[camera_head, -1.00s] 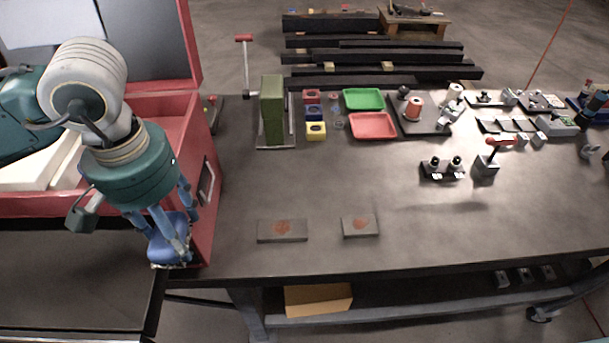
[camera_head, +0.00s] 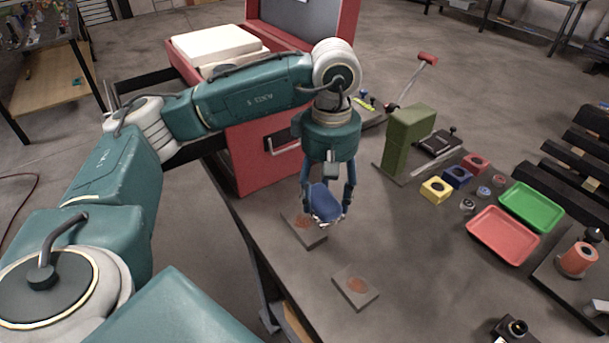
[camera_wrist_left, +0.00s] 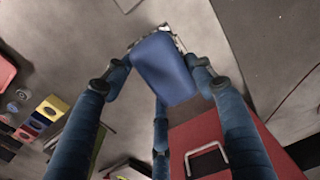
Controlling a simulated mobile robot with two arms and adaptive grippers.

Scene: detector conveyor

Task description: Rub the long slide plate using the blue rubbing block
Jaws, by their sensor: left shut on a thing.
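My left gripper (camera_head: 328,208) is shut on the blue rubbing block (camera_head: 324,199), which has a pale, ragged underside. The block also fills the middle of the left wrist view (camera_wrist_left: 163,68) between the fingers. The long slide plate (camera_head: 312,239), grey with a reddish-brown patch, lies on the bench just below the block, which overlaps its upper right part in the head view. I cannot tell whether block and plate touch. A shorter grey plate (camera_head: 355,288) with a similar patch lies apart, nearer the front edge. My right gripper is not in view.
A red toolbox (camera_head: 255,155) stands close behind the left gripper. A green upright block (camera_head: 407,142), small coloured blocks (camera_head: 437,189), a red tray (camera_head: 503,233) and a green tray (camera_head: 532,207) stand to the right. The bench (camera_head: 415,265) is clear between plates and trays.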

